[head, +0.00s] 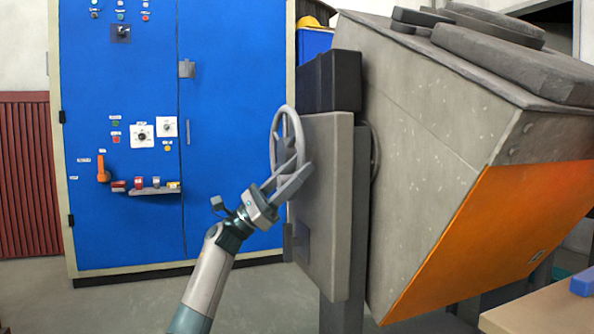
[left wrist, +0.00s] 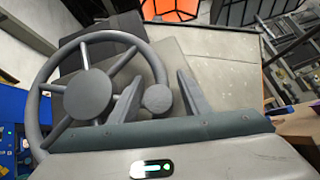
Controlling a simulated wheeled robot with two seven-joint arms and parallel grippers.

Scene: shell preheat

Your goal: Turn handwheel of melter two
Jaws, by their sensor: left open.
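The grey spoked handwheel (head: 286,138) is mounted on the side of a grey upright housing (head: 325,190) beside the tilted melter (head: 440,150). In the left wrist view the handwheel (left wrist: 88,92) shows a round hub, several spokes and a round knob (left wrist: 157,98) near its rim. My left gripper (head: 285,185) is at the lower part of the wheel. In the left wrist view its two open fingers (left wrist: 158,100) stand on either side of the knob, with a gap to the right finger. I cannot tell whether the left finger touches it. My right gripper is not in view.
A tall blue control cabinet (head: 120,220) with switches and a small shelf stands behind on the left. A wooden table (head: 545,308) with a blue item (head: 583,283) is at the lower right. Bare floor (head: 130,305) shows in front of the cabinet.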

